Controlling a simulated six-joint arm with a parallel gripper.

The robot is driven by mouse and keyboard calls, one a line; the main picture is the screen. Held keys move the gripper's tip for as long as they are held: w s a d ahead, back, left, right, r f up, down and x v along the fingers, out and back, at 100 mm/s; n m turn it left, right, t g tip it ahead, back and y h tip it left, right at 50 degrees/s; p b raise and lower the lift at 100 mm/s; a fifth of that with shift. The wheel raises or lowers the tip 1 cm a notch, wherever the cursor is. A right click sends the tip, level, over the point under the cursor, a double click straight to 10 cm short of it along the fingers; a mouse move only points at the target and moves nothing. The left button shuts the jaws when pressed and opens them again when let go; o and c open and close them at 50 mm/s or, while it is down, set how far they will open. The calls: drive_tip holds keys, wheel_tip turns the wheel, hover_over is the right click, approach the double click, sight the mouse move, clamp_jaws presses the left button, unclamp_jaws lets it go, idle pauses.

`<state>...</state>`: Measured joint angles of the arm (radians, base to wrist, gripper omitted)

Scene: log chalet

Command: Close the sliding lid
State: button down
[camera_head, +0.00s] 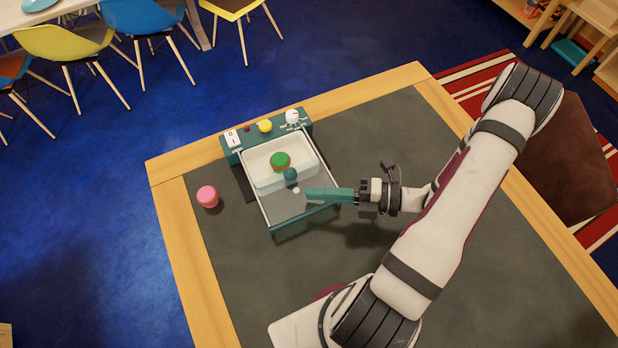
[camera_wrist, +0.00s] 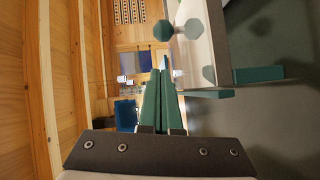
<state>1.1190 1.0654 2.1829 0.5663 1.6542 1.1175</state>
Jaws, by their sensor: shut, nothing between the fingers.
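A teal-framed box (camera_head: 275,231) stands on the dark table top, with a pale tray inside. Its greyish see-through sliding lid (camera_head: 283,208) lies over the near part, and the far part is uncovered. A round dark teal knob (camera_head: 291,174) stands on the lid; it also shows in the wrist view (camera_wrist: 163,30). A green and orange round item (camera_head: 280,161) sits in the tray. My gripper (camera_head: 308,193) is shut and empty, with its teal fingers pointing left above the lid, just on the near right side of the knob. In the wrist view the fingers (camera_wrist: 163,74) are together.
The box's back panel carries a white switch (camera_head: 232,138), a yellow button (camera_head: 265,126), a small red light and a white dial (camera_head: 292,116). A pink cylinder (camera_head: 207,196) stands left of the box. The table's near area is clear.

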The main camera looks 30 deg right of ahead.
sight(309, 182)
drive_tip(key=shift+w+a+f, duration=0.15)
drive_tip(key=shift+w+f, duration=0.05)
drive_tip(key=shift+w, duration=0.75)
drive_tip(key=shift+w+a+f, duration=0.15)
drive_tip(key=shift+w+f, duration=0.05)
drive_tip(key=shift+w, duration=0.75)
drive_tip(key=w, duration=1)
drive_tip(key=shift+w+d, duration=0.1)
drive_tip(key=shift+w, duration=0.1)
